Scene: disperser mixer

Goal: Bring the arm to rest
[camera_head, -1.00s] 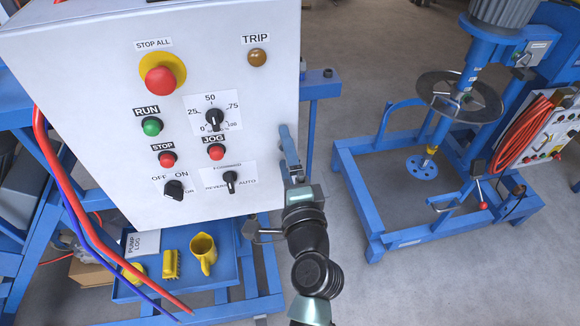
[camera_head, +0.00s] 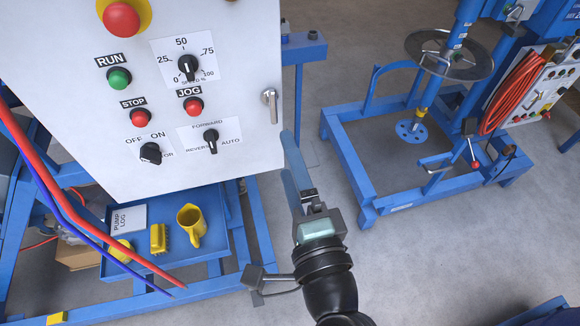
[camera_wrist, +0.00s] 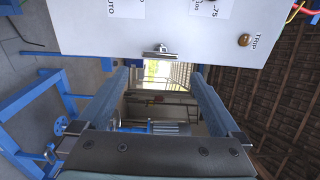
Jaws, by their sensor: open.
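My gripper (camera_head: 290,165) is to the right of the white control box (camera_head: 228,105), beside its lower right edge and apart from the silver door handle (camera_head: 270,106). In the wrist view, the two blue fingers of my gripper (camera_wrist: 158,78) stand wide apart with nothing between them. The box (camera_wrist: 110,30) and its silver handle (camera_wrist: 160,51) show beyond the fingertips. The box front carries a red stop button (camera_head: 141,117), a green run button (camera_head: 119,78), a red jog button (camera_head: 193,106) and black selector knobs.
A blue tray (camera_head: 185,264) below the box holds a yellow jug (camera_head: 191,224) and other yellow items. Red and blue hoses (camera_head: 63,215) run at the left. A blue mixer frame (camera_head: 365,190) stands at the right. Grey floor (camera_head: 420,255) lies open between.

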